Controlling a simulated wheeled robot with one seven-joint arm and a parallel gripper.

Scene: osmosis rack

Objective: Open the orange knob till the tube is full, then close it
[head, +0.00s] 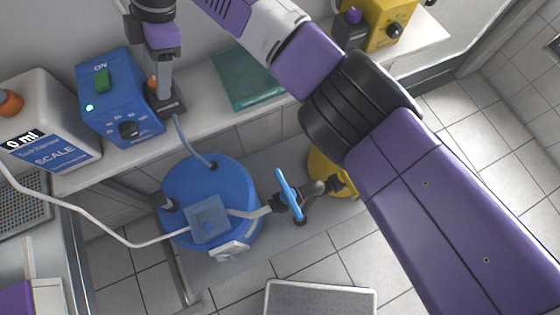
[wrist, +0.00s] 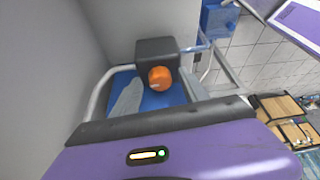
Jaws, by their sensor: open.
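The orange knob (wrist: 160,78) sits on a dark grey block in the wrist view, between my gripper's two grey fingers. In the head view, a small part of the orange knob (head: 152,82) shows beside my gripper (head: 164,84), which hides the rest. My gripper (wrist: 160,92) is open and points at the knob; I cannot tell whether a finger touches it. A translucent blue tube (head: 181,130) runs down from the knob's block to the blue tank. A white container (head: 40,120) at the left reads "0 ml" and "SCALE"; its fill is not visible.
A blue box (head: 120,98) with a green switch, a lit green lamp and a black dial stands left of my gripper. A teal folder (head: 246,78) lies on the shelf. Below are the blue tank (head: 205,180) and a blue-handled valve (head: 289,196). A yellow device (head: 380,22) stands behind.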

